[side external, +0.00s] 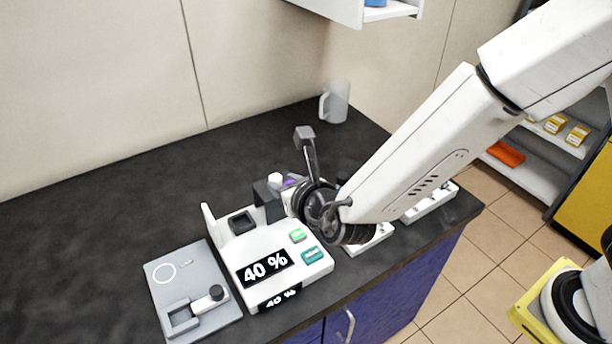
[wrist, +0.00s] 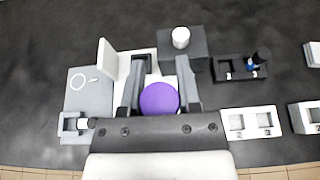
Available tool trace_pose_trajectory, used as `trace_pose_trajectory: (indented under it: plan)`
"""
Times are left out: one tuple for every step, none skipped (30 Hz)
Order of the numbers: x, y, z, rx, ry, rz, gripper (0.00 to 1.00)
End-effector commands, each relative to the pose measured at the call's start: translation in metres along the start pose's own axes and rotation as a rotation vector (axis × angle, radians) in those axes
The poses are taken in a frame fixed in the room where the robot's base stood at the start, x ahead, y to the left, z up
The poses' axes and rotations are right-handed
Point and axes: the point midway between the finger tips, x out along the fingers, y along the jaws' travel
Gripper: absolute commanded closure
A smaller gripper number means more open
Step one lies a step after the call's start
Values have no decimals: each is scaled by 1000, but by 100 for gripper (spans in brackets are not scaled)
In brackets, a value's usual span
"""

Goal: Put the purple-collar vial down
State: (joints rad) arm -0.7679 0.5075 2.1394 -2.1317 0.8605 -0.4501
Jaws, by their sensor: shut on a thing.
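The purple-collar vial shows in the wrist view as a round purple top (wrist: 159,99) between the two fingers of my gripper (wrist: 159,65). My gripper is shut on it. In the side view only a small patch of purple (side external: 290,183) shows beside my gripper (side external: 285,195), and the vial's lower part is hidden. The white device with the "40 %" display (side external: 265,266) is in front and to the left of my gripper. Its raised dark socket (side external: 241,222) looks empty. I cannot tell whether the vial touches anything below.
A dark block (wrist: 198,48) with a white-capped item (wrist: 181,37) stands close to the right finger. A dark rack (wrist: 228,68) holds a blue-collar vial (wrist: 261,57). White racks (wrist: 252,122) lie to the right. A grey plate with a clamp (side external: 190,290) is left. A mug (side external: 338,102) stands behind.

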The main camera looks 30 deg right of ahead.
Motion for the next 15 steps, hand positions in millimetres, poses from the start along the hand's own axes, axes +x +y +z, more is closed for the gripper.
trace_pose_trajectory:
  plan:
    - [0, 0, 0, 0, 0, 0, 100]
    - [0, 0, 0, 0, 0, 0, 100]
    - [0, 0, 0, 0, 0, 0, 100]
    - [0, 0, 0, 0, 0, 0, 100]
    - [0, 0, 0, 0, 0, 0, 100]
    - [0, 0, 0, 0, 0, 0, 100]
    - [0, 0, 0, 0, 0, 0, 100]
    - [0, 0, 0, 0, 0, 0, 100]
    - [0, 0, 0, 0, 0, 0, 100]
    - [0, 0, 0, 0, 0, -1, 100]
    - [0, -1, 0, 1, 0, -2, 100]
    - [1, -2, -1, 2, 1, -5, 100]
    - [1, -4, -2, 4, 2, -9, 100]
    - [2, -6, -4, 6, 3, -15, 100]
    - [3, -10, -6, 11, 4, -24, 100]
